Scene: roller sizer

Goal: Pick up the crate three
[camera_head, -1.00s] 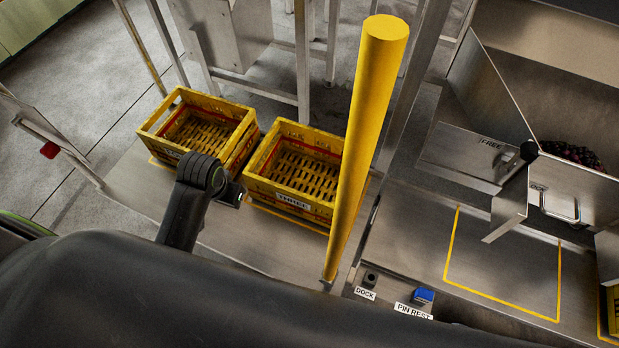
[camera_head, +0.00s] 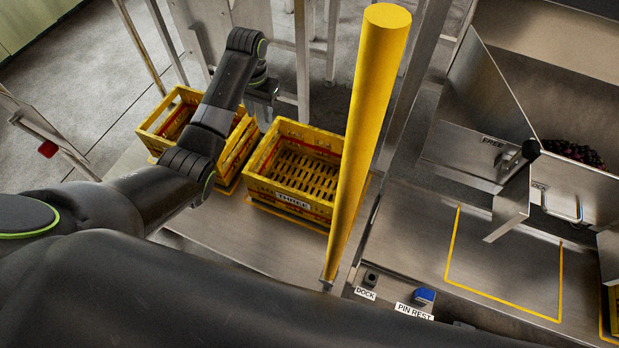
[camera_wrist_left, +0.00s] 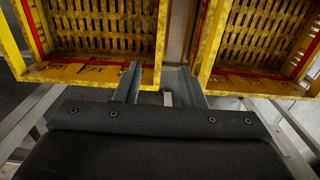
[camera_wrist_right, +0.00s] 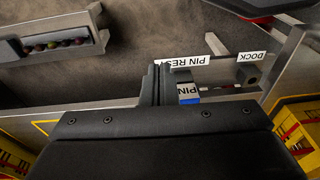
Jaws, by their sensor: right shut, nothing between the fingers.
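Crate three (camera_head: 293,203) is a yellow slatted crate with red bands, empty, and its front label reads THREE. A similar yellow crate (camera_head: 232,162) stands to its left, partly hidden by my left arm. My left gripper (camera_head: 262,92) is over the far side of the crates, near the gap between them. In the left wrist view its fingers (camera_wrist_left: 161,72) are apart and empty, with a crate on each side; the left one (camera_wrist_left: 90,72) appears to be crate three. My right gripper (camera_wrist_right: 158,72) is shut and empty, beside a blue-and-white pin (camera_wrist_right: 187,93).
A thick yellow post (camera_head: 367,130) rises just right of crate three. Metal frame legs (camera_head: 303,60) stand behind the crates. A steel bench with a yellow outline (camera_head: 505,265) and a hopper with dark fruit (camera_head: 573,153) lie to the right. The bench's front holds a dock (camera_head: 370,278).

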